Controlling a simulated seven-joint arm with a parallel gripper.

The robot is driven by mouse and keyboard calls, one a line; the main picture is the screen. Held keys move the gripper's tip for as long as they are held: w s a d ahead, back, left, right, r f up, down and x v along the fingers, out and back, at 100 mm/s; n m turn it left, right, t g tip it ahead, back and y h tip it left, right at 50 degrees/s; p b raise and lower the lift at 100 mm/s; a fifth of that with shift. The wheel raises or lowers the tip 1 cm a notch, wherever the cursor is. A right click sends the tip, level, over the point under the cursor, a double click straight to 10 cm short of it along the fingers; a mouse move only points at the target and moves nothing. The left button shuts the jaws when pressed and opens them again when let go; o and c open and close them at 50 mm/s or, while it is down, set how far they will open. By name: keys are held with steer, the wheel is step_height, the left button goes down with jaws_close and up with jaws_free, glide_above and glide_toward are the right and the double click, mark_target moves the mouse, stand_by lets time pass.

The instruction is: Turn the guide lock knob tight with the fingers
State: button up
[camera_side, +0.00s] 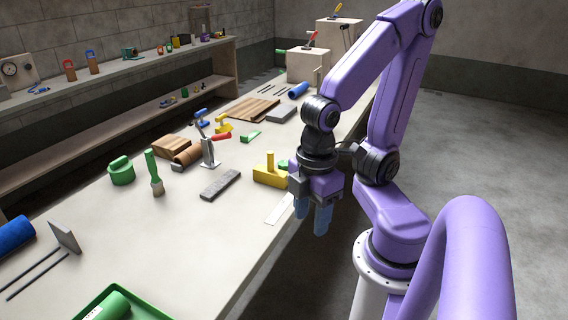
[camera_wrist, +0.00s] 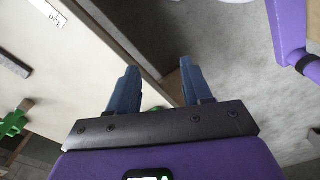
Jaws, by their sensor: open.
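My gripper (camera_side: 311,216) hangs with its blue fingers pointing down at the right edge of the bench. It also shows in the wrist view (camera_wrist: 158,68), where the fingers are spread apart with nothing between their tips. The tips lie over the bench edge and the floor beyond. I cannot pick out a guide lock knob in either view. A yellow block with an upright handle (camera_side: 268,174) stands on the bench just left of my gripper; I cannot tell whether it is the guide.
A white marked strip (camera_side: 279,208) lies near the bench edge, with a grey bar (camera_side: 220,184) farther left. A lever clamp (camera_side: 209,152), a green-handled brush (camera_side: 154,174) and a green pot (camera_side: 121,172) stand beyond. The near bench middle (camera_side: 190,235) is clear.

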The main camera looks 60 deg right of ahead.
steer(key=o, duration=0.4)
steer(key=shift+o, duration=0.2)
steer(key=w+d+r+m, duration=0.2)
steer(key=w, duration=1.2)
steer(key=w+d+m, duration=0.2)
steer(key=w+d, duration=0.7)
steer(key=m, duration=0.4)
glide_above(285, 163)
step_height(285, 163, down, 3)
step_height(285, 163, down, 17)
steer(key=shift+d, duration=0.1)
